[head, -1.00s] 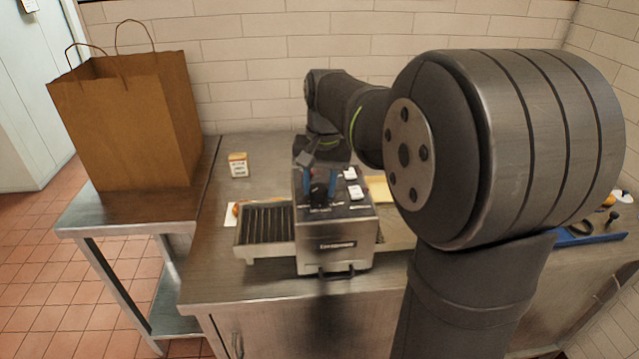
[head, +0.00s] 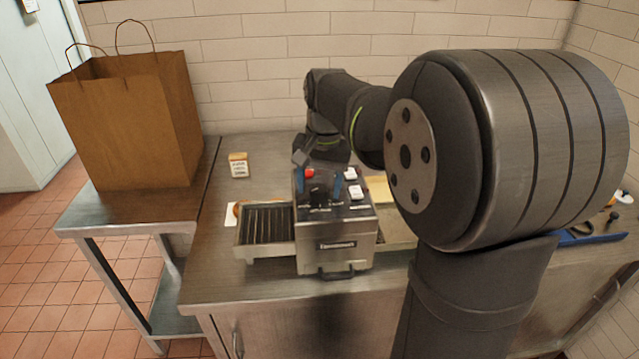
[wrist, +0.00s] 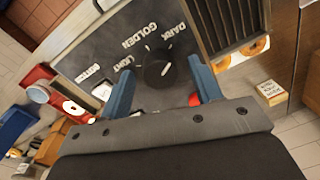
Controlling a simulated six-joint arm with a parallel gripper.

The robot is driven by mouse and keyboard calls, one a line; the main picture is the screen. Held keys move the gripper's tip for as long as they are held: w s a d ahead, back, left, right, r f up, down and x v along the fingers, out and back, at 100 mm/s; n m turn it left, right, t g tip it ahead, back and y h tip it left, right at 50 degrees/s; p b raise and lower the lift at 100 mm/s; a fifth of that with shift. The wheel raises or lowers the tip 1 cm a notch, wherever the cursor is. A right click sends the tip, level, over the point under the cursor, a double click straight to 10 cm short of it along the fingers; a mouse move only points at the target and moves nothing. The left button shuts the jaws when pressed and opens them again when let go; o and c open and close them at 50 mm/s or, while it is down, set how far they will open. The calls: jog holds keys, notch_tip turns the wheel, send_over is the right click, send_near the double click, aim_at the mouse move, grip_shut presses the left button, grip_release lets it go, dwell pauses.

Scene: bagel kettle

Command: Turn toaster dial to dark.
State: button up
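The toaster (head: 333,246) is a boxy metal unit on the steel counter, with a dark control panel on top. In the wrist view, its black round dial (wrist: 155,70) sits by the printed words LIGHT, GOLDEN and DARK. A white mark shows on the knob; I cannot tell which word it points to. My gripper (wrist: 160,64) is open, with one blue finger on each side of the dial. I cannot tell whether either finger touches it. The gripper also shows above the panel in the head view (head: 318,188).
A slotted rack (head: 265,222) joins the toaster's left side, with a bagel (head: 237,210) behind it. A small box (head: 238,165) stands at the back left. A paper bag (head: 130,125) fills the side table. A blue tray (head: 588,238) lies at far right.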

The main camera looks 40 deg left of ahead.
aim_at(325, 189)
notch_tip(325, 189, up, 17)
jog(key=d, duration=0.1)
jog(key=shift+w+r, duration=0.2)
jog(key=shift+w, duration=0.05)
dwell(0.3)
jog(key=shift+f, duration=0.1)
dwell(0.4)
jog(key=f, duration=1.1)
jog(key=a+f, duration=0.1)
jog(key=f, duration=0.5)
jog(key=shift+s+f, duration=0.15)
jog(key=shift+s, duration=0.1)
